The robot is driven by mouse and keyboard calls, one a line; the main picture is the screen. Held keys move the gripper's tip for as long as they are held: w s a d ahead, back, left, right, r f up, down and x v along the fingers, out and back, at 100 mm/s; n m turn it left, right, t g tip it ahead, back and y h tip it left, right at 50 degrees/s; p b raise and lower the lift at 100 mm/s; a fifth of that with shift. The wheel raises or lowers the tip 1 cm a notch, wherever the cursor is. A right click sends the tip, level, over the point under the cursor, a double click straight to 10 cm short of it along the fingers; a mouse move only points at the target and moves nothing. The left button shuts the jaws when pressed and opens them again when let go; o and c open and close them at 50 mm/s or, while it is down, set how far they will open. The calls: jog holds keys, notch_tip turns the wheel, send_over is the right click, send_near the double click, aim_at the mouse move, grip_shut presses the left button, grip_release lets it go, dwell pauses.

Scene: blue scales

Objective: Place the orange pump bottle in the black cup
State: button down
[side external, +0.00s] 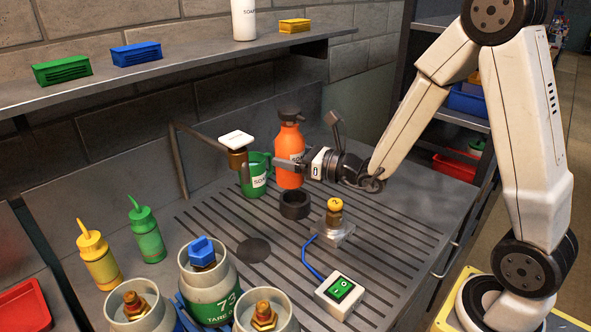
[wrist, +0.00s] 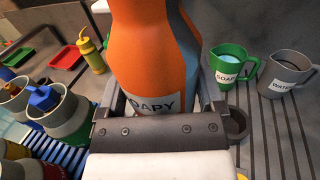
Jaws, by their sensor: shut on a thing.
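The orange pump bottle (side external: 289,145) has a dark top and a SOAPY label; it looks upright in the side view. My gripper (side external: 298,165) is shut on the bottle's body. In the wrist view the bottle (wrist: 152,45) stands between the two fingers of my gripper (wrist: 165,100), its lower part hidden by the gripper housing. The small black cup (side external: 295,207) stands on the grooved table, in front of the bottle in the side view. In the wrist view the cup (wrist: 236,124) shows partly, just right of the gripper. Whether the bottle's base touches the table is unclear.
A green SOAP mug (side external: 256,182) stands close left of the bottle; a grey WATER mug (wrist: 290,75) is beyond it. A brass-topped fitting (side external: 334,215) and a green switch box (side external: 340,295) stand near the cup. Squeeze bottles (side external: 98,258) and large canisters (side external: 207,285) are further left.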

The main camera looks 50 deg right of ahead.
jog(key=shift+s+d+f+y, duration=0.1)
jog(key=shift+d+f+y, duration=0.2)
jog(key=shift+f, duration=0.15)
jog(key=s+d+f+n+g+y, duration=0.1)
jog(key=s+d+f+n+y, duration=0.2)
jog(key=f, duration=0.4)
jog(key=n+g+y, duration=0.2)
jog(key=y, duration=0.1)
send_over(337, 260)
notch_tip(337, 260, down, 5)
jog(key=shift+r, duration=0.15)
jog(key=shift+w+f, duration=0.1)
jog(key=shift+f, duration=2.1)
jog(key=shift+f, duration=0.1)
jog(key=shift+f, duration=1.7)
jog(key=shift+f, duration=0.15)
